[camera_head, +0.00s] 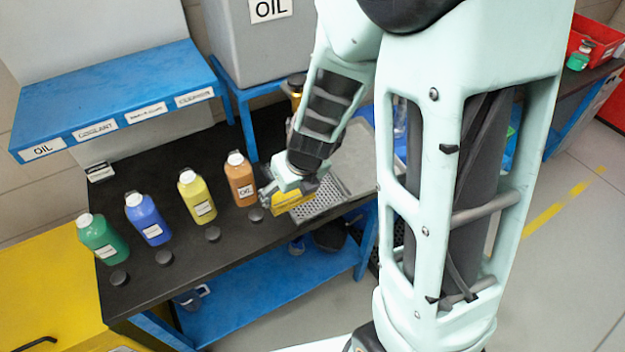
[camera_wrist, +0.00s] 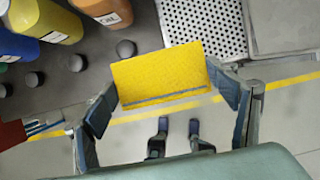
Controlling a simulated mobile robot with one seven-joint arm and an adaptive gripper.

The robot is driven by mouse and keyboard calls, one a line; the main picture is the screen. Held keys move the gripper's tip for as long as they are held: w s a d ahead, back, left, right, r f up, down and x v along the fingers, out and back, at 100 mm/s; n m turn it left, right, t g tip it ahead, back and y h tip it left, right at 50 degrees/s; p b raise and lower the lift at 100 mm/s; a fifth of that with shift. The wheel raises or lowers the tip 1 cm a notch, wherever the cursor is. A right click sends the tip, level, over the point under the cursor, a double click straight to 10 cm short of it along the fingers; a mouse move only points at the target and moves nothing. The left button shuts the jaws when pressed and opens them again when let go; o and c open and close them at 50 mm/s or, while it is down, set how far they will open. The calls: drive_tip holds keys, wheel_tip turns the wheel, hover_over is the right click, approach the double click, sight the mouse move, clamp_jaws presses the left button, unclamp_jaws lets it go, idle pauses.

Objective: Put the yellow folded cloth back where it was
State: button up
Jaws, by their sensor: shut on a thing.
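The yellow folded cloth (camera_wrist: 165,75) is between the fingers of my gripper (camera_wrist: 170,100) in the wrist view, with a grey stripe along its near edge. My gripper is shut on it. In the head view the cloth (camera_head: 292,201) shows partly beneath my gripper (camera_head: 290,192), at the front of the black bench and beside the perforated metal tray (camera_head: 325,203). My gripper hides part of the cloth. I cannot tell whether the cloth touches the bench.
Green (camera_head: 100,240), blue (camera_head: 148,220), yellow (camera_head: 197,197) and orange (camera_head: 241,180) bottles stand in a row left of my gripper, with black caps (camera_head: 213,234) before them. A blue labelled shelf (camera_head: 120,100) is behind. A red bin (camera_head: 592,45) stands far right.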

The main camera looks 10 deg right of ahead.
drive_tip(key=w+d+f+b, duration=0.3)
drive_tip(key=w+b, duration=0.1)
drive_tip(key=b, duration=0.1)
drive_tip(key=w+d+f+b, duration=0.3)
drive_tip(key=f+b, duration=0.1)
drive_tip(key=b, duration=0.2)
drive_tip(key=shift+w+d+f, duration=0.25)
drive_tip(key=shift+w+d, duration=0.05)
drive_tip(key=shift+w, duration=0.05)
drive_tip(key=shift+w+d+f+b, duration=0.35)
drive_tip(key=shift+w+b, duration=0.05)
drive_tip(key=shift+b, duration=0.2)
drive_tip(key=f+b, duration=0.3)
drive_tip(key=shift+w+d+f+b, duration=0.15)
drive_tip(key=shift+w+d+b, duration=0.15)
drive_tip(key=shift+b, duration=0.1)
drive_tip(key=shift+f+b, duration=0.4)
drive_tip(key=shift+b, duration=0.2)
drive_tip(key=shift+r, duration=0.1)
